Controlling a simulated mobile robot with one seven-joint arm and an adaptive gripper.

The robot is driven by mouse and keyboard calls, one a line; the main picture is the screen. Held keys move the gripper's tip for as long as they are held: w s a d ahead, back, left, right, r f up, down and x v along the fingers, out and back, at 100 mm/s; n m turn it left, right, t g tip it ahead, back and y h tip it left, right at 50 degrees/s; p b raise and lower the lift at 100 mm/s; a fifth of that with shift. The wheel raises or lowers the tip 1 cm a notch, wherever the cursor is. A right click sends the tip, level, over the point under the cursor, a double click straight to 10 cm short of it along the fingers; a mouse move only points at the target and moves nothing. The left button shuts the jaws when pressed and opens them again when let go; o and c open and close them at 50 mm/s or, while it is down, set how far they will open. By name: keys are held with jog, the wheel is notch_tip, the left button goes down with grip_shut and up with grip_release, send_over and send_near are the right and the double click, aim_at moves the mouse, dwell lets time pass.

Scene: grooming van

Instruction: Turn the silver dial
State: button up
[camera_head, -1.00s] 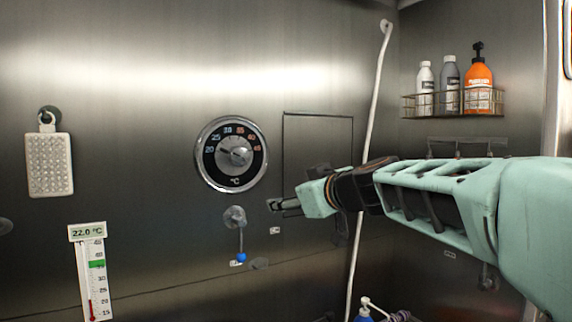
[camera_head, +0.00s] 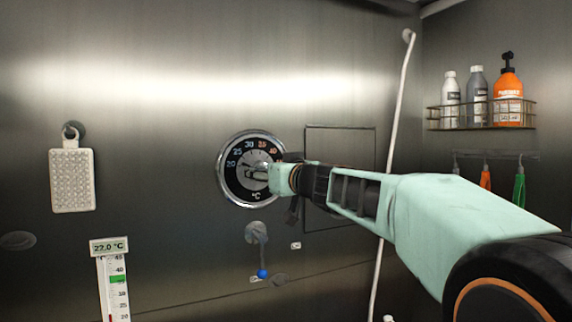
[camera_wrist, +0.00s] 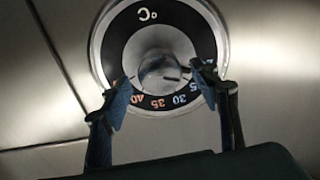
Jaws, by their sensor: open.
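The silver dial (camera_head: 250,172) is a round knob at the centre of a black ring with temperature numbers, set in the steel wall. In the wrist view the silver knob (camera_wrist: 160,72) shows upside down, with a dark pointer mark on its right side. My gripper (camera_head: 262,174) is in front of the dial's right half and hides part of it. In the wrist view my gripper (camera_wrist: 158,82) is open, one dark finger on each side of the knob. I cannot tell whether the fingers touch it.
Below the dial is a small lever (camera_head: 262,250) with a blue tip. A wire rack (camera_head: 480,114) with bottles is at right. A pale hose (camera_head: 396,150) hangs behind my arm.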

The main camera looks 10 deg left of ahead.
jog(key=shift+p+x, duration=0.45)
jog(key=shift+x, duration=0.95)
jog(key=shift+s, duration=0.1)
jog(key=c, duration=1.2)
